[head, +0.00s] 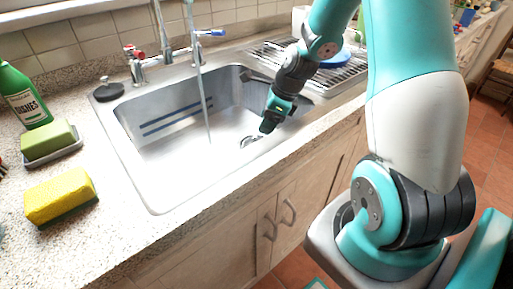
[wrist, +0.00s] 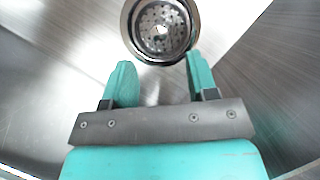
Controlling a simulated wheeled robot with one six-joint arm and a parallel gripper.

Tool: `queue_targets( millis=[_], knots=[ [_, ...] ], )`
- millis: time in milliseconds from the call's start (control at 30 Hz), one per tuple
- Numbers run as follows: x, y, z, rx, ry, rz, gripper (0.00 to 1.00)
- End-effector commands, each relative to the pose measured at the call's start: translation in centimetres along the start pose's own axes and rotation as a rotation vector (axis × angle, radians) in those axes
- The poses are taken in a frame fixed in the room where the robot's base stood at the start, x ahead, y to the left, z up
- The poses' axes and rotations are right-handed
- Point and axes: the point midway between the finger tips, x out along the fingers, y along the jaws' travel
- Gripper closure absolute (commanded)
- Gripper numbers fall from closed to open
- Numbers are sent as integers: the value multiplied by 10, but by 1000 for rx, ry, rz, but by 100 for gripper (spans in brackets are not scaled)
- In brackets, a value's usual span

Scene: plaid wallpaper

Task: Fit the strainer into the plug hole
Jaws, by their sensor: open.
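In the wrist view a round metal strainer (wrist: 160,30) with a perforated face sits inside the shiny rim of the plug hole (wrist: 132,42) in the sink floor. It looks roughly centred in the rim; whether it is fully seated I cannot tell. My gripper (wrist: 158,62) is open, its two teal fingers apart with nothing between them, their tips by the near edge of the rim. In the head view my gripper (head: 267,127) is low in the steel sink (head: 165,165), just right of the plug hole (head: 250,141), partly hiding that area.
Water runs from the tap (head: 197,50) into the sink. A black round plug (head: 108,92) lies at the sink's back left corner. A green bottle (head: 24,97), a green soap block (head: 48,139) and a yellow sponge (head: 60,194) stand left. A dish rack (head: 340,72) is behind my arm.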

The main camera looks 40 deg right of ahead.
Motion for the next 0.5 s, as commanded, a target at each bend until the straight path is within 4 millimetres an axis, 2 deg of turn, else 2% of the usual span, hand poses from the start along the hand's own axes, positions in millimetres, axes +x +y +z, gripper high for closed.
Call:
queue_targets(
  millis=[233, 500],
  knots=[
    [20, 0, 2, -2, -1, 1, 47],
    [59, 0, 7, -2, 0, 1, 47]
  ],
)
